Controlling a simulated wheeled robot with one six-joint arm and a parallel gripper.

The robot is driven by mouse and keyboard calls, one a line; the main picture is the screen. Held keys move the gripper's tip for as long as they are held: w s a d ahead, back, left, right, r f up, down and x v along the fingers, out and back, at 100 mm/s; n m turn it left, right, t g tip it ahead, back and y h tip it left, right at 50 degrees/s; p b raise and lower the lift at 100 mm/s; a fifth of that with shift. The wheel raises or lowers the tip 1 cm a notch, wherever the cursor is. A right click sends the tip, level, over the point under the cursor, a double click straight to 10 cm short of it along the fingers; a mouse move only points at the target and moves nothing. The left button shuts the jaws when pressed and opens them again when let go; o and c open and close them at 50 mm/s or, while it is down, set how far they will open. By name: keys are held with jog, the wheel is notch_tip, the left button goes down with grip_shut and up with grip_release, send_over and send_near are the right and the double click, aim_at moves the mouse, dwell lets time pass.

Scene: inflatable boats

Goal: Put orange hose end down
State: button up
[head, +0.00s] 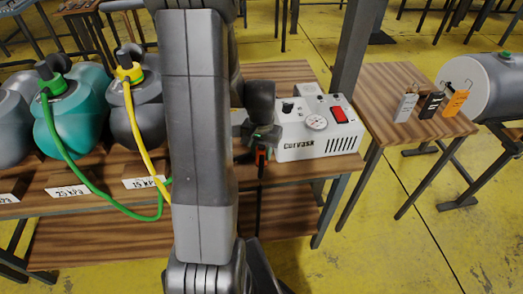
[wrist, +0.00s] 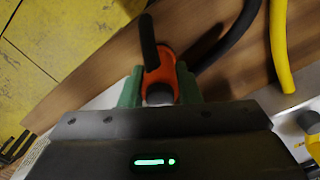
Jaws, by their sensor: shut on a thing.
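My gripper (wrist: 159,88) is shut on the orange hose end (wrist: 167,62) in the wrist view, with a green finger on each side of it. A black hose (wrist: 148,38) runs out from the orange piece. In the head view my gripper (head: 262,138) is just left of the white pump box, and the orange hose end (head: 261,157) shows small below it, near the front edge of the wooden table (head: 300,171). The black hose hangs down past that edge. I cannot tell whether the hose end touches the table. My arm hides part of the scene.
The white pump (head: 320,132) has a gauge and a red switch. Green (head: 75,165) and yellow (head: 140,145) hoses run from inflated teal and grey shapes at left.

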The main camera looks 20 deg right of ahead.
jog(key=shift+f, duration=0.15)
jog(key=o, duration=1.1)
jog(key=shift+c, duration=0.2)
notch_tip(320, 180, up, 12)
jog(key=shift+r, duration=0.25)
jog(key=shift+f, duration=0.15)
